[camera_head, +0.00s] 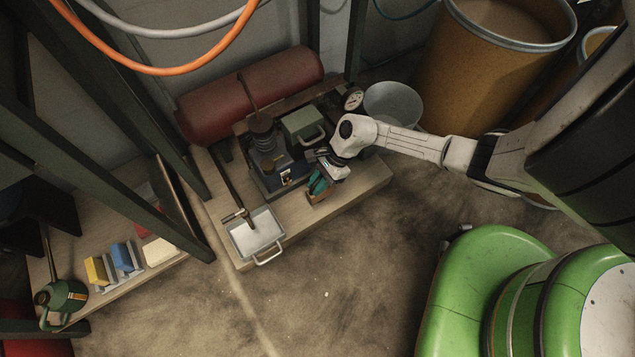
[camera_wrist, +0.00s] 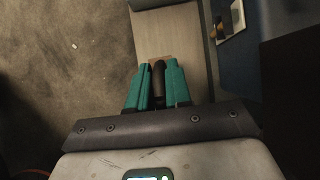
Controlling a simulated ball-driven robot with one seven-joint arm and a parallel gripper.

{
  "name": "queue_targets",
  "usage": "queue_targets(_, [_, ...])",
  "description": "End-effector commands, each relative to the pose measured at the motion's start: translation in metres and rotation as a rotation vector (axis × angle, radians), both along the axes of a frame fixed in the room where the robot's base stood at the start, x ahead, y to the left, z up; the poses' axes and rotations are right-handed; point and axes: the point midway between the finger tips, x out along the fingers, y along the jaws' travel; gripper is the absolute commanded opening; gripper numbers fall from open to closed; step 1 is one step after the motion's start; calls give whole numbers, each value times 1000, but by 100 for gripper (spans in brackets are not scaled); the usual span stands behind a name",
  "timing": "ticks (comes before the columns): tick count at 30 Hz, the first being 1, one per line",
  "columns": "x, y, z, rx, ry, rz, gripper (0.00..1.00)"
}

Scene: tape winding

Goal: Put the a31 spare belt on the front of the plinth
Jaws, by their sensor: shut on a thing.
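My gripper (camera_head: 319,185) has teal fingers and hangs low over the front part of the pale wooden plinth (camera_head: 355,185), to the right of a white tray. In the wrist view the fingers (camera_wrist: 158,66) are closed on a dark, rounded, upright thing (camera_wrist: 158,80). A small brown piece (camera_head: 315,198) shows at the fingertips; it also shows in the wrist view (camera_wrist: 160,57). I take the held thing to be the a31 spare belt, but no label is readable. Whether it touches the plinth (camera_wrist: 172,32) I cannot tell.
A blue-and-grey machine (camera_head: 283,165) stands behind my gripper. The white tray (camera_head: 257,236) with a handle sits at the plinth's left front. A red cylinder (camera_head: 250,90) lies behind. A grey bucket (camera_head: 393,105) and brown drum (camera_head: 490,65) stand at the back right. The front floor is clear.

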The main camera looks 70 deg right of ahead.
Motion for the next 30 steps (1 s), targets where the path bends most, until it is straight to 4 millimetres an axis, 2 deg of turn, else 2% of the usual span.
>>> queue_targets(2, [0, 0, -3, -1, 1, 1, 0])
queue_targets(3, [0, 0, -2, -1, 0, 1, 23])
queue_targets(10, [0, 0, -2, 0, 0, 1, 44])
queue_targets(20, [-1, -1, 4, -1, 1, 0, 44])
queue_targets(23, [-5, -7, 16, -3, 1, 2, 44])
queue_targets(30, [-20, -29, 59, -4, 1, 2, 44])
